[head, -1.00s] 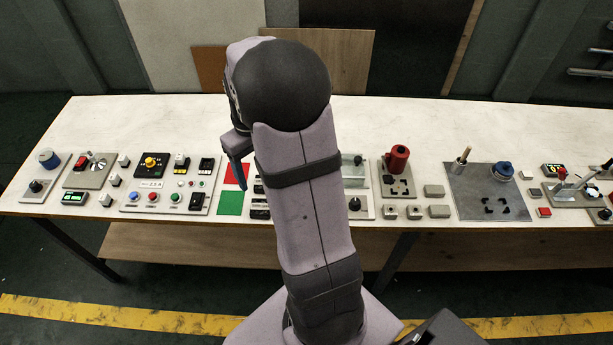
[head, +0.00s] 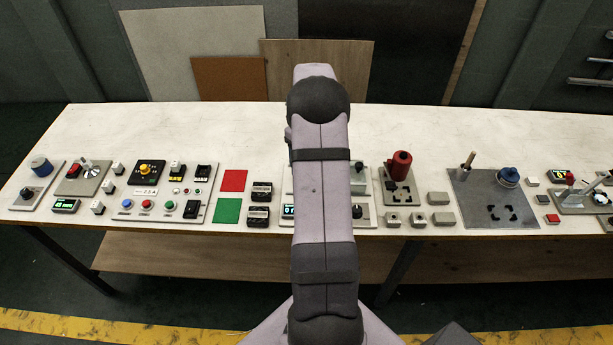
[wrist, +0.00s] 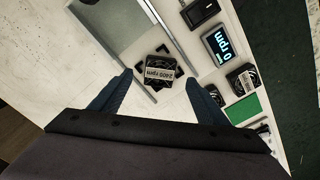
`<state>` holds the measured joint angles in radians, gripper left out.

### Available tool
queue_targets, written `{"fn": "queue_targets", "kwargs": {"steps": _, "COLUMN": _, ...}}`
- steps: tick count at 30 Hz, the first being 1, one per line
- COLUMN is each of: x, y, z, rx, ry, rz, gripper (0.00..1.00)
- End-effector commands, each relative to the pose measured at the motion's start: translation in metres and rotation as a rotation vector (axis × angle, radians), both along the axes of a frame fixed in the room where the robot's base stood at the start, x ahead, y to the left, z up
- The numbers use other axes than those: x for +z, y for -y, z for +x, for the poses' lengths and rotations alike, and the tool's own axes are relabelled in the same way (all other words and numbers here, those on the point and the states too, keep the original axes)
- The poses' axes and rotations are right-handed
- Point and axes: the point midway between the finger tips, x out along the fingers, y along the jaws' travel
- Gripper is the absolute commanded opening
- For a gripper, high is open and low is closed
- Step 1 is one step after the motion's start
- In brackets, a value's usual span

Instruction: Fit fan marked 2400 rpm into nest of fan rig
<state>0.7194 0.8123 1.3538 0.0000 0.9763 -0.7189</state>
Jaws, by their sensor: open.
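The fan marked 2400 rpm (wrist: 159,72) is a small black square with a white label. It lies among the black corner pieces of the nest (wrist: 142,65) on the pale plate of the fan rig (wrist: 188,78). I cannot tell whether it sits flush between them. My gripper (wrist: 158,90) is open, its two blue fingers spread to either side below the fan in the wrist view and apart from it. In the head view my arm hides the gripper, the nest and this fan. The rig's display (wrist: 217,45) reads 0 rpm.
Two other black fans (head: 261,191) (head: 258,216) stand left of the rig, beside red (head: 234,181) and green (head: 227,211) squares. A clear panel (wrist: 138,30) borders the nest. A red cylinder (head: 401,163) stands to the right. The back of the table is clear.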

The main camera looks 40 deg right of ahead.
Motion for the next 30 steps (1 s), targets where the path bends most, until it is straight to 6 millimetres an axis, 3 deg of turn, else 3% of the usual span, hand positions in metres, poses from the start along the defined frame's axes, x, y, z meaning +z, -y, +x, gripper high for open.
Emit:
{"fn": "queue_targets", "kwargs": {"steps": 8, "x": -0.008, "y": -0.001, "z": 0.001, "rx": 0.000, "ry": -0.002, "rz": 0.002, "gripper": 0.69}}
{"fn": "queue_targets", "kwargs": {"steps": 19, "x": -0.049, "y": -0.001, "z": 0.003, "rx": 0.000, "ry": 0.000, "rz": 0.000, "gripper": 0.69}}
{"fn": "queue_targets", "kwargs": {"steps": 28, "x": -0.054, "y": 0.000, "z": 0.003, "rx": 0.000, "ry": 0.001, "rz": -0.001, "gripper": 0.69}}
{"fn": "queue_targets", "kwargs": {"steps": 29, "x": -0.054, "y": 0.000, "z": 0.003, "rx": 0.000, "ry": 0.001, "rz": 0.000, "gripper": 0.66}}
{"fn": "queue_targets", "kwargs": {"steps": 30, "x": -0.054, "y": 0.000, "z": 0.003, "rx": 0.000, "ry": 0.001, "rz": -0.001, "gripper": 0.57}}
